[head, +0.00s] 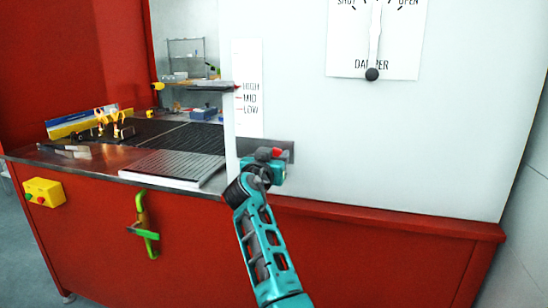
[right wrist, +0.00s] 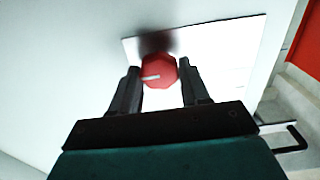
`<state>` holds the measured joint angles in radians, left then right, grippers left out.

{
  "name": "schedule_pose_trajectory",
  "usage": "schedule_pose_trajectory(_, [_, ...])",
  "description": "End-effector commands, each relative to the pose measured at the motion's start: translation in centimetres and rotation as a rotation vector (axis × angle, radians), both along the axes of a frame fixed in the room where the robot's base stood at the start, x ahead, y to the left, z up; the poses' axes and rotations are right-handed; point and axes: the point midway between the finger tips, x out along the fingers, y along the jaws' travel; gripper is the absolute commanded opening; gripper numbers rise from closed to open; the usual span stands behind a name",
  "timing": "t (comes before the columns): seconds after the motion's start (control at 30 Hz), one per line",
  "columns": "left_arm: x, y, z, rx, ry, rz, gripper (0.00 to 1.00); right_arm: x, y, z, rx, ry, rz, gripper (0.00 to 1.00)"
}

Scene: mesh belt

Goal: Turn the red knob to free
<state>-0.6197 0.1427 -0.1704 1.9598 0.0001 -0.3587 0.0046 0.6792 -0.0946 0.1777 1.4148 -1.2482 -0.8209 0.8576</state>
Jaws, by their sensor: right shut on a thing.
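The red knob (head: 277,153) sits on a grey plate (head: 246,146) on the white wall, just above the red ledge. In the right wrist view the knob (right wrist: 158,70) is faceted and has a white pointer mark towards the lower left. My right gripper (head: 268,157) reaches up to it from below, with its teal arm in front. In the right wrist view the two dark fingers of my right gripper (right wrist: 160,88) stand on either side of the knob, shut on it. The plate's lettering is washed out or hidden. My left gripper is not in view.
A damper lever (head: 372,74) with a black ball end hangs on the white wall, above right. A height scale (head: 249,95) marked HIGH, MID, LOW is above the knob. A mesh belt (head: 172,165) lies left, with a green handle (head: 147,237) and yellow button box (head: 43,191) below.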

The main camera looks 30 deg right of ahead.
Motion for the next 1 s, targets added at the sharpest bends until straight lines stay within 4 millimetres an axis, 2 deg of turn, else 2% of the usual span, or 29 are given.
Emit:
schedule_pose_trajectory(0.03, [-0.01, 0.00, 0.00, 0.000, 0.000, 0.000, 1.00, 0.02, 0.01, 0.02, -0.001, -0.001, 0.001, 0.24])
schedule_pose_trajectory(0.13, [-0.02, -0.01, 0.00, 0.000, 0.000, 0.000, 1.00, 0.02, 0.01, 0.03, -0.001, -0.001, 0.001, 0.15])
schedule_pose_trajectory(0.57, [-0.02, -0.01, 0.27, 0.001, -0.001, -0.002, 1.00, 0.07, 0.04, 0.16, -0.066, 0.075, 0.002, 0.15])
schedule_pose_trajectory(1.0, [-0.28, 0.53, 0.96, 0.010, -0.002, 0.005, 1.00, 0.19, 0.11, 0.32, -0.315, 0.363, 0.000, 0.15])
